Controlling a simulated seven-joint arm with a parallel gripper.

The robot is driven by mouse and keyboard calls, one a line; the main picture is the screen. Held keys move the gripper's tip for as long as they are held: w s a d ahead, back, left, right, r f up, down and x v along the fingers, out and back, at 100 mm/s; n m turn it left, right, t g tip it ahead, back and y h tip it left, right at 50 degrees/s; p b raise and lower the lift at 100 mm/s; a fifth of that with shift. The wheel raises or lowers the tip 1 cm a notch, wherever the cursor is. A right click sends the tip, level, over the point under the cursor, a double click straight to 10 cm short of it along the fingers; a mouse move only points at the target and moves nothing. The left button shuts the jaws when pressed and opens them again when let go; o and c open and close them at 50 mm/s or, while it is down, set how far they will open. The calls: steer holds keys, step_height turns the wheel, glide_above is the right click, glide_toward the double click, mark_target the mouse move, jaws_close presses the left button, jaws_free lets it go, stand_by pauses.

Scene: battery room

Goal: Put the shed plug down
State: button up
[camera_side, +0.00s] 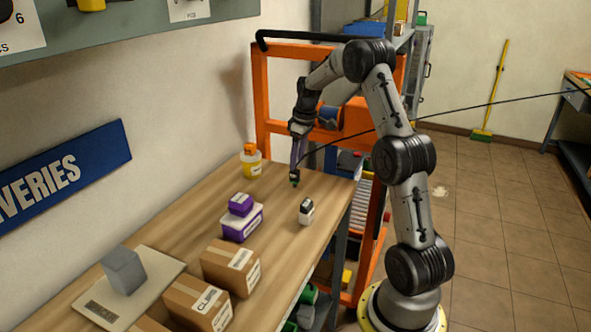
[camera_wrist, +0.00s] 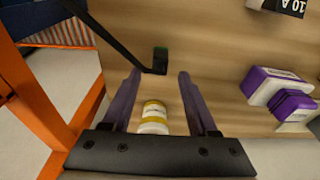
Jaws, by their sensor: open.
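The plug (camera_side: 295,181) is small and dark with some green, at the end of a black cable (camera_side: 465,111). In the wrist view the plug (camera_wrist: 159,58) shows just beyond my fingertips, between their lines. It appears to be at the wooden table top (camera_side: 190,232); I cannot tell whether it stands or lies. My gripper (camera_side: 296,169) points down over the table's far part. In the wrist view my gripper (camera_wrist: 158,75) has its purple fingers apart, one on each side, with a visible gap between them and the plug. The cable runs off to the upper left there.
A yellow bottle (camera_side: 251,163) stands near the wall. Purple-and-white boxes (camera_side: 241,223) and a small black-and-white box (camera_side: 306,212) are on the table, with cardboard boxes (camera_side: 230,266) nearer. An orange rack (camera_side: 262,95) stands behind the table. Bare wood surrounds the plug.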

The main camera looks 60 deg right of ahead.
step_height(320, 180, up, 6)
steer(key=s+a+r+t, duration=0.1)
steer(key=s+a+r, duration=0.3)
steer(key=a, duration=0.6)
steer(key=s+a+r, duration=0.1)
steer(key=a+r, duration=0.4)
steer(key=a, duration=0.5)
steer(key=s+a+f+t, duration=0.2)
steer(key=s+a+f, duration=0.1)
steer(key=s+a, duration=1.1)
steer(key=s, duration=0.3)
steer(key=shift+t, duration=0.4)
